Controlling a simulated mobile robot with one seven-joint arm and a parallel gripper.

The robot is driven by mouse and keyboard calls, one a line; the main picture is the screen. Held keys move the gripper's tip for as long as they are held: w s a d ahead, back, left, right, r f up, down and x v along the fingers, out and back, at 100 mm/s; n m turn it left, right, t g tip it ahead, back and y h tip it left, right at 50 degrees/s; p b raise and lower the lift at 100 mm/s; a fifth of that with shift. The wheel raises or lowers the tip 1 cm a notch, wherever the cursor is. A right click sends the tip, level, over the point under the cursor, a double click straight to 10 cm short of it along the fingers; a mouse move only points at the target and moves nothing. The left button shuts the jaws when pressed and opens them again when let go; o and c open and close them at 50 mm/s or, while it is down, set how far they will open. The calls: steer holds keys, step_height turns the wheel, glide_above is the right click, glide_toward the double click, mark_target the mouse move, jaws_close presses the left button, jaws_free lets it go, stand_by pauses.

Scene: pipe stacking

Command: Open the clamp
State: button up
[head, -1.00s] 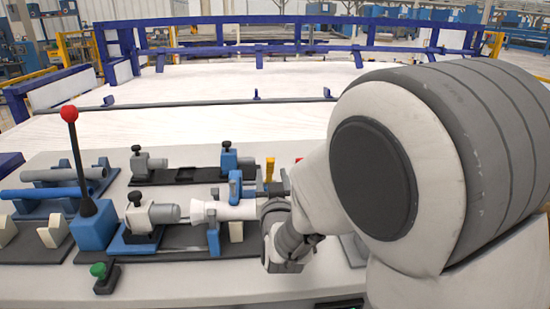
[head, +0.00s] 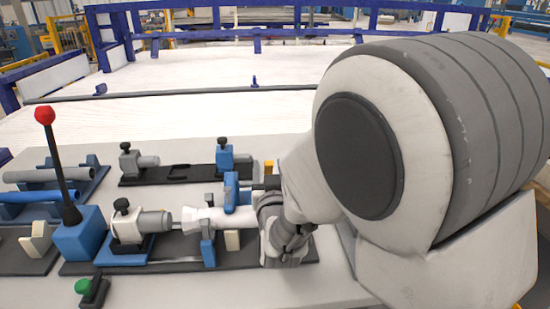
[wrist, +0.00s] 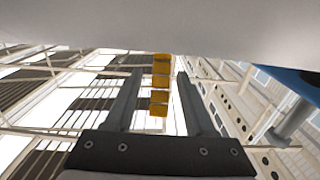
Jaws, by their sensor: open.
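A blue clamp (head: 231,193) stands upright at the white pipe (head: 213,218) on the dark fixture plate, left of my wrist in the head view. I cannot tell whether the clamp is open or shut. My gripper shows in the wrist view (wrist: 158,80) with its two dark fingers spread apart and nothing gripped. A stack of yellow blocks (wrist: 160,82) shows between the fingers, but I cannot tell how far behind them it is. In the head view my wrist is just right of the clamp and pipe, and my arm hides part of that area.
A lever with a red knob (head: 45,115) rises at the left, with a green button (head: 82,286) in front. A second fixture (head: 177,173) lies behind. Grey pipe (head: 45,175) and blue pipe (head: 40,196) rest at far left. A blue fence (head: 257,30) borders the back.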

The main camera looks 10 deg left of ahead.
stand_by(0.3)
jaws_close()
steer(key=shift+r, duration=0.1)
stand_by(1.2)
